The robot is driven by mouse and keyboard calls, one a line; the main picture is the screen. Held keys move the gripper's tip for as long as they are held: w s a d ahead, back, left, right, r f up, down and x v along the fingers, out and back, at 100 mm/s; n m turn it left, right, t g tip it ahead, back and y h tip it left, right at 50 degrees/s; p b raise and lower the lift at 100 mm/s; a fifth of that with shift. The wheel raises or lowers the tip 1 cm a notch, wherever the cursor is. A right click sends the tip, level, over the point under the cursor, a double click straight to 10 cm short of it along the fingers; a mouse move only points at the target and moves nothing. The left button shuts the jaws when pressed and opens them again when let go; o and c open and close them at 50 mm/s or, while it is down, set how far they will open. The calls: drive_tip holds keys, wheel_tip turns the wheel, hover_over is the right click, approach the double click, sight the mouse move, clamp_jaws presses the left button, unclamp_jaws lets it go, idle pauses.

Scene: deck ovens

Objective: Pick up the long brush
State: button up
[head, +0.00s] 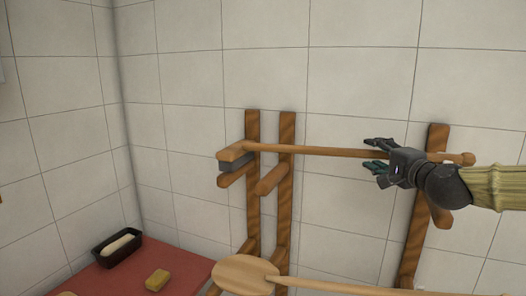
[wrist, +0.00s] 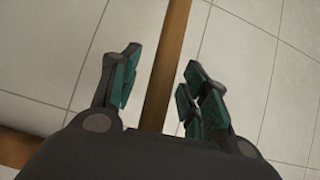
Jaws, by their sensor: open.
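The long brush (head: 320,151) lies level across wooden wall brackets, with its grey-bristled head (head: 235,163) at the left and a knobbed handle end at the right. My gripper (head: 374,155) is at the right half of the handle in the head view, its fingers pointing left. In the wrist view the wooden handle (wrist: 166,75) runs between the open fingers of my gripper (wrist: 155,85), with a gap on both sides. The palm hides the near part of the handle. The fingers are not closed on it.
Wooden uprights (head: 285,195) with pegs stand against the tiled wall (head: 210,50). A round wooden peel (head: 243,275) with a long handle hangs below the brush. A red counter (head: 190,267) at lower left holds a dark loaf pan (head: 104,255) and a yellow block (head: 157,280).

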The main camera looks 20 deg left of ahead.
clamp_jaws()
drive_tip(key=shift+r, duration=0.15)
idle(0.4)
